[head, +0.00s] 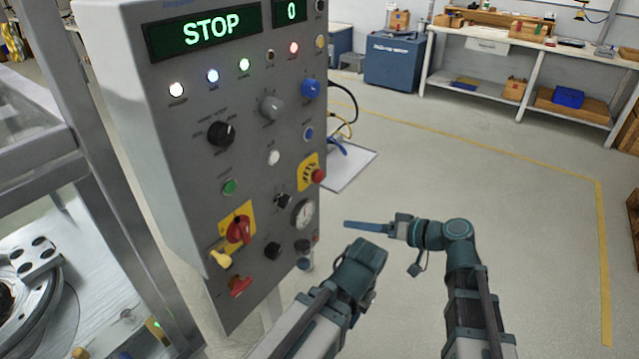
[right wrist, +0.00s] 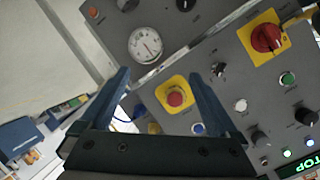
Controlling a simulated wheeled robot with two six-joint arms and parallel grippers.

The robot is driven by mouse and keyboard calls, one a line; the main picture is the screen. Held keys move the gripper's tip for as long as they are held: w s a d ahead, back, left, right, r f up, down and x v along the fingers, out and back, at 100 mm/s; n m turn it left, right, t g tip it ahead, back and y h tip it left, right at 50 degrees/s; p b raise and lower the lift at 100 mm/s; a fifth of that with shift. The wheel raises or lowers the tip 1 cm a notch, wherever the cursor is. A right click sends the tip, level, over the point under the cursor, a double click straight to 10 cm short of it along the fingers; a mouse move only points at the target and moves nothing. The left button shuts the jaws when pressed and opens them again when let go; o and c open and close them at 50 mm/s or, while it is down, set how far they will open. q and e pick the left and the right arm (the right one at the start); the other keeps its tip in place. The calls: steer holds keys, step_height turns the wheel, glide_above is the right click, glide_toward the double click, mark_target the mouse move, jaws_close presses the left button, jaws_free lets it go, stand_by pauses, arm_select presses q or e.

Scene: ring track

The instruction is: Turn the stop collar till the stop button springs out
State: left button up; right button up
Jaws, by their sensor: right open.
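The red stop button (head: 318,175) sits on a yellow plate (head: 306,181) near the right edge of the grey panel. In the right wrist view the stop button (right wrist: 175,97) shows as a round red cap in front of its yellow plate (right wrist: 164,83). The stop collar around it is too small to make out clearly. My right gripper (head: 348,224) is open, below and right of the button, apart from the panel. In the wrist view its two blue fingers (right wrist: 160,75) frame the button with nothing held. No left gripper fingers show.
The grey panel (head: 190,99) carries a lit STOP display (head: 209,28), a red rotary switch (head: 238,230), a gauge (head: 303,213) and several knobs. A metal frame (head: 110,150) stands at left. The floor to the right is clear up to the workbench (head: 520,45).

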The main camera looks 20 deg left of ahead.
mark_target(321, 178)
steer(key=w+r+t+y, duration=0.2)
steer(key=w+r+y, duration=0.15)
steer(key=r, duration=0.35)
steer(key=x, duration=1.4)
steer(key=shift+a+f, duration=0.1)
steer(key=shift+f, duration=0.25)
steer(key=c, duration=1.4)
